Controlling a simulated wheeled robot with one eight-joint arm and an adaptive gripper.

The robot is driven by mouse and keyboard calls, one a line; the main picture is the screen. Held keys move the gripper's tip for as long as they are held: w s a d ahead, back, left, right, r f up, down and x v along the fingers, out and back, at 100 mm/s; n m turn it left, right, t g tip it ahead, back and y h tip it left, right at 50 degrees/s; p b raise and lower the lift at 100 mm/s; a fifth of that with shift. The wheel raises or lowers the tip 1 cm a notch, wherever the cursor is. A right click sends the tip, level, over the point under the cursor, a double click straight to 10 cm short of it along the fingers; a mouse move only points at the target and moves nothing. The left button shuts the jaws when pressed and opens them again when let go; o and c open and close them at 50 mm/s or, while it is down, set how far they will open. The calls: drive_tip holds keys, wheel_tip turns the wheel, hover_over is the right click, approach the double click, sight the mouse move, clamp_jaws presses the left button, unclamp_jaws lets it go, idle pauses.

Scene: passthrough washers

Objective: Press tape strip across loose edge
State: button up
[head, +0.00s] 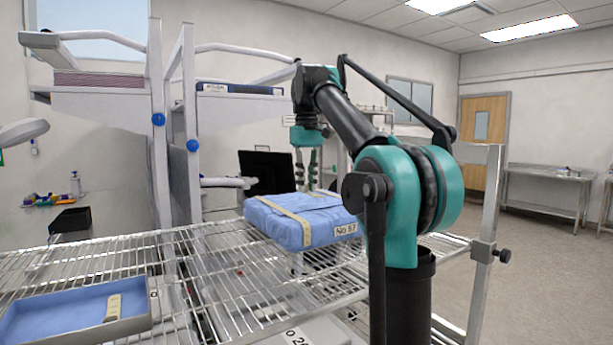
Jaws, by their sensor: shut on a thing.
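A blue wrapped package (275,228) sits on the wire rack in the middle of the head view. A cream tape strip (283,213) runs across its top and down its front side, and a label shows at its front right corner. Another cream strip (113,306) lies in the blue-lined tray at the lower left. My gripper (307,185) points down at the far side of the package, its fingers close together. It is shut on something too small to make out. I cannot tell whether the fingertips touch the package. The loose edge is not clear from here.
The wire rack (215,262) spans the front, with the metal tray (60,318) at its left. White uprights (188,130) stand left of the package. A black screen (266,172) is behind it. Open floor lies to the right.

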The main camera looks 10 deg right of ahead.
sight(307, 206)
drive_tip(key=shift+f, duration=1.6)
drive_tip(key=shift+f, duration=0.3)
idle(0.4)
idle(0.4)
drive_tip(key=o, duration=0.8)
drive_tip(key=shift+c, duration=0.2)
